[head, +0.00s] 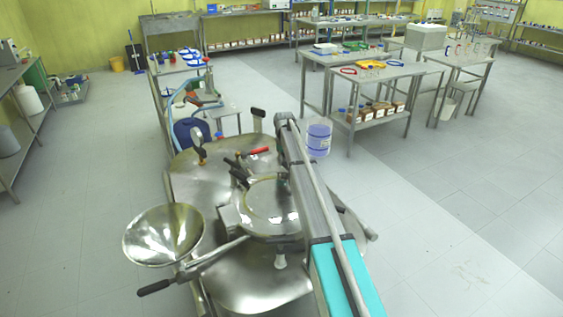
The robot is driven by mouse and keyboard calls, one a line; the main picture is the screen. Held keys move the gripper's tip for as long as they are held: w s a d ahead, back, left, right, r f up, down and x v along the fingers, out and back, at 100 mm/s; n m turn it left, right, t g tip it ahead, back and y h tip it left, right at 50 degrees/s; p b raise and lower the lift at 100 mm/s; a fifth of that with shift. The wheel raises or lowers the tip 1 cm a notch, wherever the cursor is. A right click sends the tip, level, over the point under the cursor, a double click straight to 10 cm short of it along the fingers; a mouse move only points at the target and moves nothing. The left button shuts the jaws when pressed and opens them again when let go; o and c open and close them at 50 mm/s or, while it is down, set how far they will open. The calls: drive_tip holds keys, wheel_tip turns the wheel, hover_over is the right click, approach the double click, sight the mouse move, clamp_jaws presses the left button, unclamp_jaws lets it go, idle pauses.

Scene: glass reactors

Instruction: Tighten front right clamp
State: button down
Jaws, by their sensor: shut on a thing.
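The steel reactor lid (185,185) is below my arm, with a smaller round hatch (268,205) on it. A grey metal bar (358,223) sticks out to the right of my arm. My arm runs from the bottom right up across the right side of the lid. It covers the hatch's right edge and whatever clamp is there. My gripper cannot be made out; it is hidden by the arm.
A clear container with a purple-blue band (319,136) shows beyond my arm. Steel tables (385,73) with glassware stand behind. The floor at left and right is clear.

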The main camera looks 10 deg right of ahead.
drive_tip(key=m, duration=0.5)
drive_tip(key=shift+s+m, duration=0.25)
drive_tip(key=shift+m, duration=2.25)
drive_tip(key=shift+w, duration=0.1)
drive_tip(key=c, duration=0.6)
unclamp_jaws()
drive_tip(key=shift+r, duration=0.1)
drive_tip(key=shift+r, duration=0.15)
